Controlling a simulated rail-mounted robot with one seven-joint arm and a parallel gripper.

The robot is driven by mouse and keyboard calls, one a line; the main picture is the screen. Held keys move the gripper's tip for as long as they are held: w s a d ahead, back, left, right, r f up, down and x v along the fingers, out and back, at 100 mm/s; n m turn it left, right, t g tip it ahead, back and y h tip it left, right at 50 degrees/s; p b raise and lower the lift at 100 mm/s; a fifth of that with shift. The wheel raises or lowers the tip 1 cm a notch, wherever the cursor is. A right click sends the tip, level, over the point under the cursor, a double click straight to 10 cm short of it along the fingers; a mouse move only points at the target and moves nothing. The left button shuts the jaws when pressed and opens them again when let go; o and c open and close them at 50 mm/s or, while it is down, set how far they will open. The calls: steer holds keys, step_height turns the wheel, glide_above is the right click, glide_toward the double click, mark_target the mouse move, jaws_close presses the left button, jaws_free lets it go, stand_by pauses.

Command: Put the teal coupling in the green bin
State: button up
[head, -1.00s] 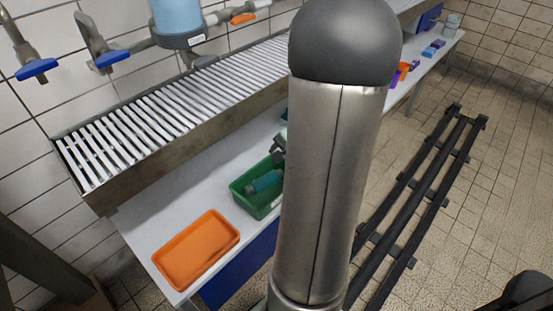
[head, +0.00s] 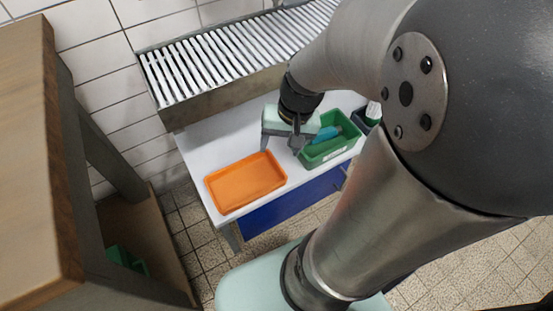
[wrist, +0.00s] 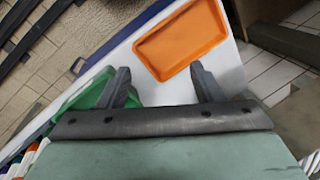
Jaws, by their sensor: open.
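The teal coupling (head: 327,134) lies inside the green bin (head: 322,156) on the white bench, toward the bin's upper left part in the head view. My gripper (head: 292,146) is just left of the green bin, above the bench. In the wrist view my gripper (wrist: 160,82) has its two fingers spread apart with nothing between them. The green bin (wrist: 72,100) also shows in the wrist view, partly hidden behind the left finger. The coupling cannot be made out there.
An orange tray (head: 245,184) lies empty on the white bench (head: 222,138), left of the green bin. A slatted metal rack (head: 215,65) runs behind the bench. A dark container (head: 366,122) stands right of the bin. A wooden-topped structure (head: 40,140) stands at far left.

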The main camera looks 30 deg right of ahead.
steer(key=s+a+n+g+h, duration=0.1)
steer(key=s+a+n+h, duration=0.1)
steer(key=s+a+n, duration=0.1)
steer(key=shift+s+a+r+n, duration=0.4)
steer(key=shift+s+r+n, duration=0.05)
steer(key=shift+s+n, duration=0.5)
